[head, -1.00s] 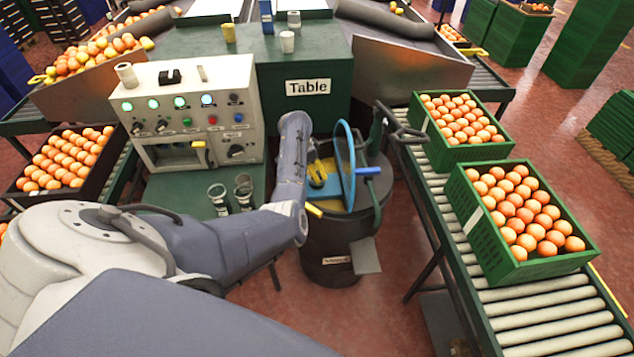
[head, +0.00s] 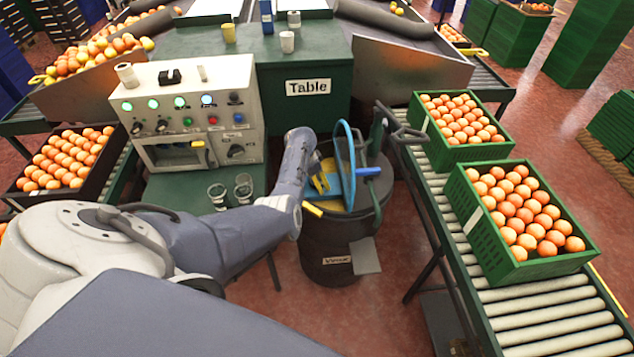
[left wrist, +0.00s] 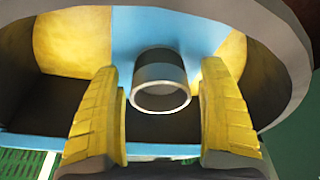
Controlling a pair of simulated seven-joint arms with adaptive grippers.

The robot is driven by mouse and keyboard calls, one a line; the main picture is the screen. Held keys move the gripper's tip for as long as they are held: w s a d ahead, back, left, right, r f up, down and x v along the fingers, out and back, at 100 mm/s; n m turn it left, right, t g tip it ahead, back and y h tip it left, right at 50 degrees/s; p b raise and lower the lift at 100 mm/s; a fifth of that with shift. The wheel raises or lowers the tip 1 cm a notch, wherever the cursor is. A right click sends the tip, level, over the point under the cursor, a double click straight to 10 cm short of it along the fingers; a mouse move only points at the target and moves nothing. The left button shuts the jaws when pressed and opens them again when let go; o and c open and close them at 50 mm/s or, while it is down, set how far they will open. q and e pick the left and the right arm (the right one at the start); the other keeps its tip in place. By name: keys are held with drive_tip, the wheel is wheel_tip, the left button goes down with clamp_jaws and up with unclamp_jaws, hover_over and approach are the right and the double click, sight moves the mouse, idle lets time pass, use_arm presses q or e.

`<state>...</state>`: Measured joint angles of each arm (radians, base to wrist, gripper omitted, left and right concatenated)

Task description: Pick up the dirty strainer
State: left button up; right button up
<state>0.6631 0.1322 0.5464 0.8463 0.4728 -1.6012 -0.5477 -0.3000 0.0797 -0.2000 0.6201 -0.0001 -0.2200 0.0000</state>
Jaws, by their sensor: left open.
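My left gripper (head: 318,195) is over the dark barrel (head: 334,245) in the head view, its yellow fingers pointing toward the opening. In the left wrist view the left gripper (left wrist: 163,115) is open, with its two yellow fingers apart. A short grey cylinder with a pale rim (left wrist: 161,97) shows between the fingers, with no visible contact. I cannot tell whether it is the dirty strainer. Blue and yellow surfaces lie behind it, inside a curved grey rim. Two small round metal-rimmed cups (head: 217,195) (head: 243,188) stand on the green table, left of my arm.
A large blue ring (head: 345,165) stands upright at the barrel's mouth. A control box (head: 188,110) with lit buttons is at the back left. Green crates of oranges (head: 522,262) (head: 467,150) sit on the roller conveyor (head: 545,310) at the right.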

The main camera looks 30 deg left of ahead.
use_arm(q)
drive_tip(key=c, duration=1.4)
drive_tip(key=shift+r, duration=0.15)
